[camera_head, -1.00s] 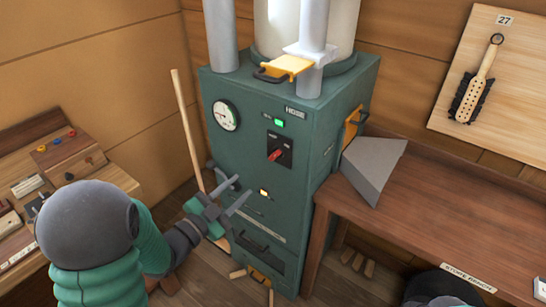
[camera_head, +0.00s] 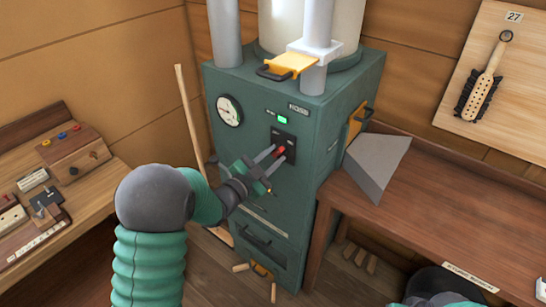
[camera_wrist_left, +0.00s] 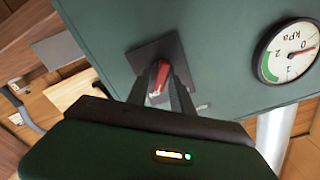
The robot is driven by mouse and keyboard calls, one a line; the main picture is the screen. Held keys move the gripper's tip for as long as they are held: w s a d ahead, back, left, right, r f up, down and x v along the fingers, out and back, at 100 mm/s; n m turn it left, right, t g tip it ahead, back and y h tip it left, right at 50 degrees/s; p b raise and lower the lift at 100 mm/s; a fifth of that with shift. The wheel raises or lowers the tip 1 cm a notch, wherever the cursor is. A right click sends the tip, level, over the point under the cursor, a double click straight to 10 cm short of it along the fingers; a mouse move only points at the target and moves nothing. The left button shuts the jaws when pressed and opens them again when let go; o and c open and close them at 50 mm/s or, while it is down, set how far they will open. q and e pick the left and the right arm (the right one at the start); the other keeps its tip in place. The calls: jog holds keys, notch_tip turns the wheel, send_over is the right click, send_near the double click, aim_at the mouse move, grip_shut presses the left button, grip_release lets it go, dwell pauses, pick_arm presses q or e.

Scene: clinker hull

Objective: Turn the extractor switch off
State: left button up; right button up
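The extractor switch is a red handle (camera_head: 281,150) on a dark plate on the front of the green cabinet (camera_head: 245,85). My left gripper (camera_head: 274,155) is at the switch, its two fingers apart and pointing at the plate. In the left wrist view the red handle (camera_wrist_left: 159,76) shows between the spread fingers (camera_wrist_left: 160,92); I cannot tell whether they touch it. A green lamp (camera_head: 282,119) is lit above the switch. My right gripper is not in view; only a part of my right arm shows at the bottom edge.
A round gauge (camera_head: 229,110) is left of the switch and also shows in the left wrist view (camera_wrist_left: 288,52). A yellow slide with a dark handle (camera_head: 290,65) sits on top. Wooden benches stand left (camera_head: 95,185) and right (camera_head: 440,205). A pole (camera_head: 190,115) leans left of the cabinet.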

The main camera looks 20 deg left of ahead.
pick_arm(q)
jog(key=shift+a, duration=0.1)
grip_shut()
jog(key=shift+n, duration=0.4)
jog(key=n, duration=0.2)
jog(key=shift+n+p, duration=0.3)
jog(key=shift+p, duration=0.05)
jog(key=n, duration=0.2)
jog(key=shift+a+n+p, duration=0.1)
jog(key=shift+n+p, duration=0.25)
jog(key=shift+n, duration=0.05)
jog(key=n+p, duration=0.2)
jog(key=n, duration=0.3)
jog(key=shift+n, duration=0.4)
